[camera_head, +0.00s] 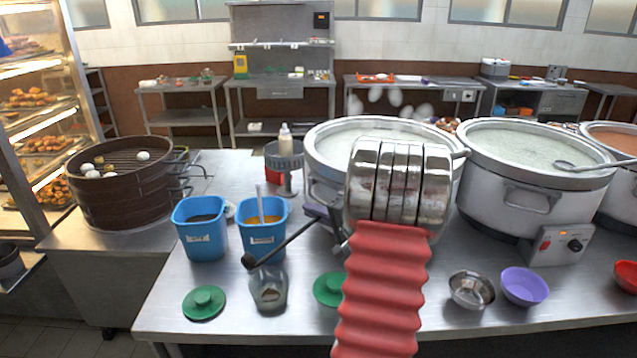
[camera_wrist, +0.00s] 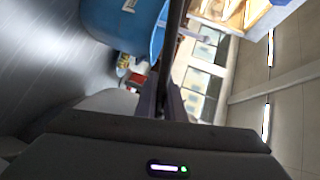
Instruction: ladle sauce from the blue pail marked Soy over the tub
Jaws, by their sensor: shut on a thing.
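Two blue pails stand on the steel counter. The left pail (camera_head: 204,243) holds dark liquid; the right pail (camera_head: 264,238) holds orange-yellow sauce with a pale handle upright in it. Their labels are too small to read. A small clear tub (camera_head: 269,298) stands in front, with something brown low inside. My gripper (camera_wrist: 162,108) is shut on the dark handle of a ladle (camera_head: 285,244). In the head view the ladle slants down left, its black end above the tub's left rim. A blue pail (camera_wrist: 118,28) also shows in the wrist view.
Large pots (camera_head: 345,150) (camera_head: 520,205) stand behind and right. A steel bowl (camera_head: 471,290) and a purple bowl (camera_head: 525,287) are front right. A brown steamer (camera_head: 120,200) is at left.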

